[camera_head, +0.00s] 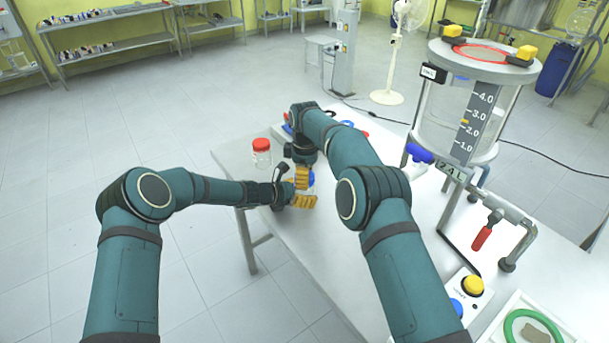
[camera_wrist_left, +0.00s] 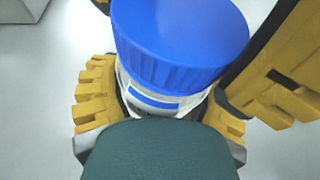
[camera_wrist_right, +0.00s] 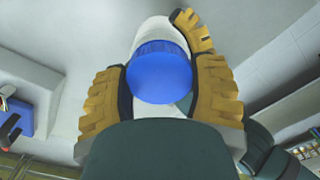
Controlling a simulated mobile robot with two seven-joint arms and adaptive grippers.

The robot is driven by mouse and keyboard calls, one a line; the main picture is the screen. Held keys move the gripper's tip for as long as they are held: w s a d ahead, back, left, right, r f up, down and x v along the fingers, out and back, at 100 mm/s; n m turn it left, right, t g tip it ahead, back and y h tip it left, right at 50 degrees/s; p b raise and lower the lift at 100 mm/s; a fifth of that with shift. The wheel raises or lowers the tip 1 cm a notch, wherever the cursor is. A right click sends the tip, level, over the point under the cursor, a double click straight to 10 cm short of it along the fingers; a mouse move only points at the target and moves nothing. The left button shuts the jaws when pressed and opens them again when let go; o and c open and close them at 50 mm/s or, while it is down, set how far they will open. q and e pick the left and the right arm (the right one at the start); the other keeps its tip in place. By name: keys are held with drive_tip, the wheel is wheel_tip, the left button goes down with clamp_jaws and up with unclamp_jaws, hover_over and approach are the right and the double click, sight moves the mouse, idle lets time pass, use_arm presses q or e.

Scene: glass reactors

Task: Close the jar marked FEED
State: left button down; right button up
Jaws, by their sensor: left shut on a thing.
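A white jar (camera_wrist_left: 165,105) with a blue lid (camera_wrist_left: 180,45) stands between my grippers; the lid also shows in the right wrist view (camera_wrist_right: 160,75) and partly in the head view (camera_head: 312,180). A blue band marks its side, but I cannot read any FEED label. My left gripper (camera_head: 303,188) is shut on the jar's body, below the lid. My right gripper (camera_wrist_right: 160,90) has a finger on either side of the lid, very close to it. I cannot tell whether those fingers press on it. The lid sits over the jar's top; whether it is tight cannot be seen.
A clear jar with a red lid (camera_head: 262,152) stands at the white table's (camera_head: 330,285) left edge. A large glass reactor (camera_head: 430,105) with a scale, a red-handled valve (camera_head: 482,238) and a yellow button (camera_head: 473,285) are on the right. The table's near left part is clear.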

drive_tip(key=c, duration=0.5)
drive_tip(key=shift+m, duration=1.7)
drive_tip(key=o, duration=1.3)
drive_tip(key=shift+c, duration=0.2)
drive_tip(key=shift+r, duration=2.3)
